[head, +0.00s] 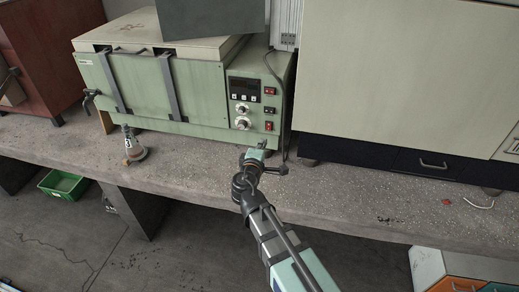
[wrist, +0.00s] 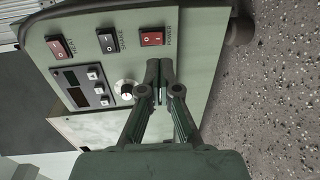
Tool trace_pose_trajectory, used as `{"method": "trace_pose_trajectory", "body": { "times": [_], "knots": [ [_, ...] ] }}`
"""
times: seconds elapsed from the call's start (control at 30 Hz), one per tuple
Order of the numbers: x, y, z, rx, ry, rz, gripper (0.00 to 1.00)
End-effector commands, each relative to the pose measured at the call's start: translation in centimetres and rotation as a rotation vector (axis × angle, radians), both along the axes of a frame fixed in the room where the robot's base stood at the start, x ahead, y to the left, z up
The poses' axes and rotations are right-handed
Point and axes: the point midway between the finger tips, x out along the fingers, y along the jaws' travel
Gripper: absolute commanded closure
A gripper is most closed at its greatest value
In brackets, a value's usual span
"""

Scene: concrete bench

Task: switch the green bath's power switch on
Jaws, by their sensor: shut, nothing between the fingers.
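The green bath (head: 205,95) stands on the bench, its control panel at its right end. The power switch (head: 268,126) is the lowest of the column of switches. In the wrist view the panel is turned sideways, and the red power switch (wrist: 152,38), labelled POWER, sits nearest the bench. Its rocker position is too small to tell surely. My gripper (head: 262,146) is in front of the panel, a little below this switch. In the wrist view my gripper (wrist: 159,68) is shut and empty, its tips just below the switch in the picture. I cannot tell whether they touch the panel.
The black SHAKE switch (wrist: 111,40) and red HEAT switch (wrist: 61,47) are alongside. A knob (wrist: 127,88) and a display (wrist: 72,78) are close by. The bench right of my gripper is mostly clear.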

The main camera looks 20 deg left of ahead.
Motion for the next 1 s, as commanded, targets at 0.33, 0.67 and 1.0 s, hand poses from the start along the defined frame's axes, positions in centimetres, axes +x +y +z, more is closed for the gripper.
{"method": "trace_pose_trajectory", "body": {
  "times": [0.33, 0.67, 1.0],
  "knots": [
    [6.0, 0.9, -0.6, 0.000, 0.001, -0.001, 1.00],
    [7.4, 1.0, -0.9, 0.000, 0.000, 0.000, 1.00],
    [7.4, 1.0, -1.1, 0.000, -0.002, 0.000, 1.00]
  ]
}}
